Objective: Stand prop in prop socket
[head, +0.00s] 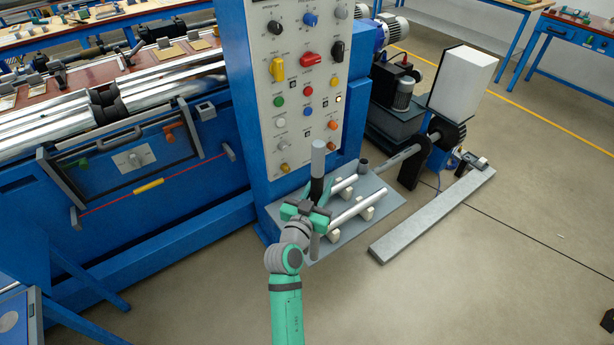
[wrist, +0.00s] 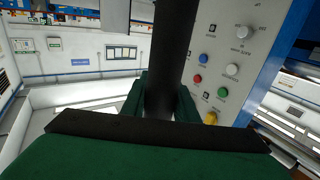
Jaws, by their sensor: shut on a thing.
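The prop (head: 318,158) is a long rod with a grey upper end and a black middle. It stands about upright in my green gripper (head: 306,212), which is shut around it. Its lower end shows below the jaws near the front left of a grey plate (head: 375,232); I cannot tell whether it touches. In the wrist view the prop (wrist: 172,60) is a dark rod between the jaws (wrist: 163,100). A short dark round cup (head: 364,165) at the plate's back edge looks like the prop socket. It is right of the prop and apart from it.
Two light rods (head: 357,211) lie on small white supports on the plate. The blue machine with its control panel (head: 298,80) rises close behind and left of my gripper. A dark bracket (head: 413,163) and a long grey beam (head: 432,215) are at right. The front floor is clear.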

